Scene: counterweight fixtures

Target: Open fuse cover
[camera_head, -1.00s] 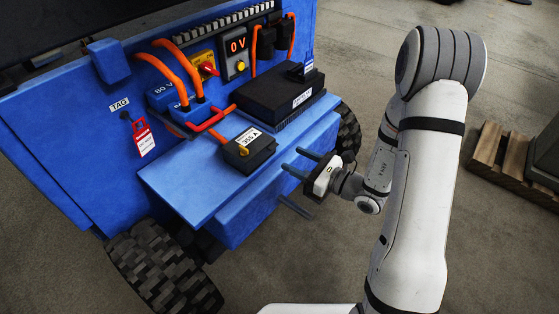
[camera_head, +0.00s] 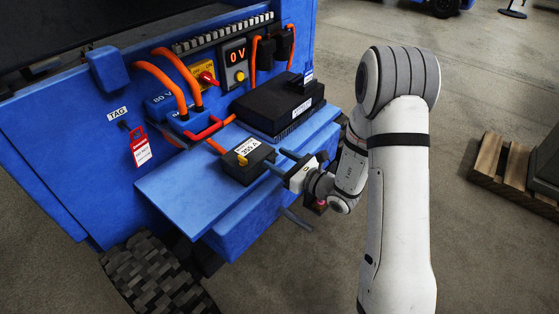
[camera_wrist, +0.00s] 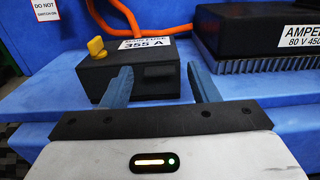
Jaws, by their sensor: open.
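The fuse cover is a black box with a white "355 A" label and a yellow knob (camera_wrist: 97,47). The fuse cover (camera_head: 244,160) sits on the blue shelf in the head view, with an orange cable running into its back left. In the wrist view the fuse cover (camera_wrist: 150,72) lies just ahead of my fingers, its dark front face toward me. My gripper (camera_head: 278,164) is open and empty, its two blue-grey fingers pointing at the box's right end. In the wrist view my gripper (camera_wrist: 160,85) spans part of the front face. Whether a finger touches the box I cannot tell.
A black finned controller (camera_head: 280,104) stands behind and right of the box. A red handle (camera_head: 203,131), orange cables (camera_head: 184,68) and a 0 V display (camera_head: 235,54) are on the blue panel. A red tag (camera_head: 140,147) hangs left. The shelf's front left (camera_head: 180,185) is clear.

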